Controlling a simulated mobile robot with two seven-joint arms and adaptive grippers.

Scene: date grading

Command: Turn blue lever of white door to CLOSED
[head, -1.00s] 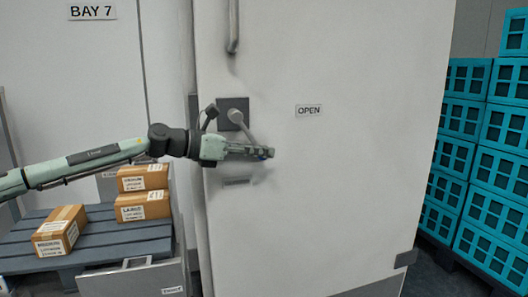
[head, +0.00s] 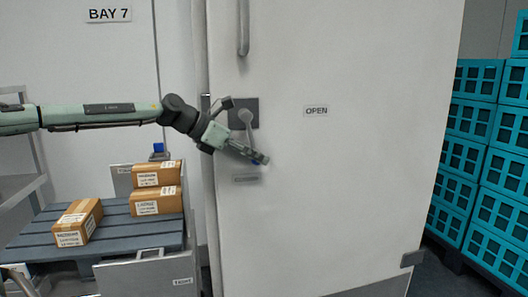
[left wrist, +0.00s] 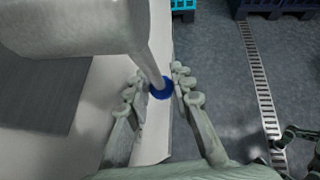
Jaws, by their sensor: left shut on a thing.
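The white door (head: 350,200) fills the middle of the head view. Its lever has a grey hub (head: 246,116) on a dark square plate, and its arm slants steeply down to the right. The lever's blue tip (head: 263,160) is partly hidden by my left gripper (head: 258,157), which is shut on it. In the left wrist view the blue knob (left wrist: 161,90) sits between both fingers. An OPEN label (head: 316,111) is right of the hub. A small grey plate (head: 246,180) is below the lever; its text is unreadable. Part of my right gripper (left wrist: 297,140) seems to show there; its jaws are unclear.
A fixed vertical handle (head: 243,28) is above the lever. Cartons (head: 157,200) lie on a dark slatted pallet (head: 115,238) at left. Teal crates (head: 470,120) are stacked at right. A drain strip (left wrist: 262,85) crosses the floor.

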